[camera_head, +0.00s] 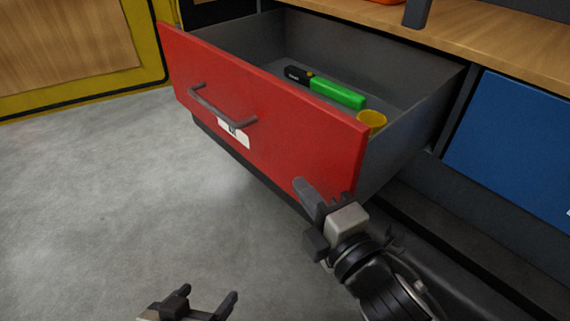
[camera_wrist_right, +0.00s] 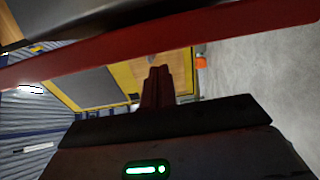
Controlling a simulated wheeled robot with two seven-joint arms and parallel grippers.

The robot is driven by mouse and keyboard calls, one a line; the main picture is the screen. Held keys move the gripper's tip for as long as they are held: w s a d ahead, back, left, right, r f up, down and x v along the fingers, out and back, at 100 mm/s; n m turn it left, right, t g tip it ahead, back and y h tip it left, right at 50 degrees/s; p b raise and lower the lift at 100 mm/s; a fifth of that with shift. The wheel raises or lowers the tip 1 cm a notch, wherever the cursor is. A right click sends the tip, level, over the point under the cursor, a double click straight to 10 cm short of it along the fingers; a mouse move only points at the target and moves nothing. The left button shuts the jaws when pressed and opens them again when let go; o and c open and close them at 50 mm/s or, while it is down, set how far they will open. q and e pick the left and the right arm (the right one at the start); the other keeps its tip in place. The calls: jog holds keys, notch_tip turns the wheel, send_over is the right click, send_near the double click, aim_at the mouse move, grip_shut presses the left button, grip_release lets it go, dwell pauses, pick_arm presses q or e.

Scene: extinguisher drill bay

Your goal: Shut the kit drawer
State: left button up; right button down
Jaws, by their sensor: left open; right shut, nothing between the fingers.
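The kit drawer is pulled well out of the cabinet, and its red front panel (camera_head: 270,110) carries a dark bar handle (camera_head: 220,107) and a white label. The red panel also crosses the upper part of the right wrist view (camera_wrist_right: 190,38). My right gripper (camera_head: 308,192) is shut and empty at the lower right part of the red front; I cannot tell whether it touches. Its closed fingers show in the right wrist view (camera_wrist_right: 157,85). My left gripper (camera_head: 205,302) is open and empty, low over the floor, well apart from the drawer.
Inside the drawer lie a green and black tool (camera_head: 330,91) and a yellow cup-like item (camera_head: 371,121). A wooden worktop (camera_head: 480,42) runs above, and a blue panel (camera_head: 515,130) is to the right. The grey floor (camera_head: 90,200) in front is clear.

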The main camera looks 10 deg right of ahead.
aim_at(286, 167)
jog(key=x, duration=0.6)
jog(key=shift+w+a, duration=0.1)
jog(key=shift+w, duration=0.1)
pick_arm(q)
jog(key=shift+f, duration=0.35)
